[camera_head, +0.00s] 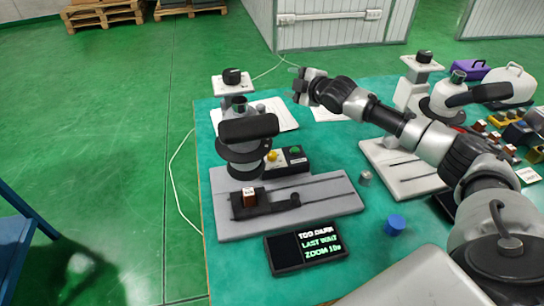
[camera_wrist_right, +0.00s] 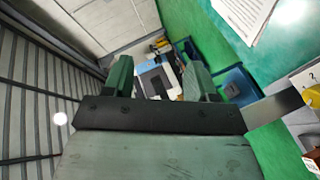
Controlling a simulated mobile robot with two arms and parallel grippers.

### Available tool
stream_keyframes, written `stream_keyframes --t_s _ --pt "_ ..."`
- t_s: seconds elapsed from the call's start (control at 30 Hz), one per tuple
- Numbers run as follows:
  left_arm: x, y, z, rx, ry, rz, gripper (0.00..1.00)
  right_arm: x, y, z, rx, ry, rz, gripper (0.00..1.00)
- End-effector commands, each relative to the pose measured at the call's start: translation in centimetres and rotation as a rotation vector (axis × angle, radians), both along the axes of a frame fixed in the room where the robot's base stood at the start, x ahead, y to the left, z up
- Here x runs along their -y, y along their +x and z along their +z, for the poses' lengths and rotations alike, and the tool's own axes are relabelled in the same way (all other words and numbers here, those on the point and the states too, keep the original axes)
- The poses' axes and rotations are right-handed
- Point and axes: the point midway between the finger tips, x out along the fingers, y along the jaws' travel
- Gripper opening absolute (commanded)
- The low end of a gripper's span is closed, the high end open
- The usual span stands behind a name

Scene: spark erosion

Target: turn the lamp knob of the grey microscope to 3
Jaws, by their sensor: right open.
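The grey microscope (camera_head: 248,128) stands at the left of the green table, with a dark head over a flat grey base. A black knob (camera_head: 232,75) sits on top of its column. A control box (camera_head: 290,162) with a yellow and a green button stands beside it. I cannot read any numbers on a knob. My right gripper (camera_head: 298,85) is open and empty, in the air to the right of the column top and apart from it. Its two fingers also show in the right wrist view (camera_wrist_right: 160,78), with nothing between them. My left gripper is not in view.
A display (camera_head: 307,247) at the front reads "TOO DARK". A small brown block (camera_head: 249,196) lies on the base's dark slide. A second, paler microscope (camera_head: 408,95) stands to the right, partly behind my right arm. A blue cap (camera_head: 394,224) lies on the table.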

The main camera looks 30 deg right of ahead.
Motion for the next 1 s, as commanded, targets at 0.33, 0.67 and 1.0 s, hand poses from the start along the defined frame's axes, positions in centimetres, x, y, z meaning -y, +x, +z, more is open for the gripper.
stream_keyframes --t_s 0.33,0.67,1.0 --pt "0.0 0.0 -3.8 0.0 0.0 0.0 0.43 -5.5 -0.1 10.2 0.621 -0.192 0.363 0.57" --pt "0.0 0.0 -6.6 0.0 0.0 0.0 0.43 -10.3 -3.4 6.8 0.54 -0.525 0.887 0.57" --pt "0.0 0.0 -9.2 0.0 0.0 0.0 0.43 -6.4 -4.1 -1.3 -0.089 -0.861 1.037 0.57"
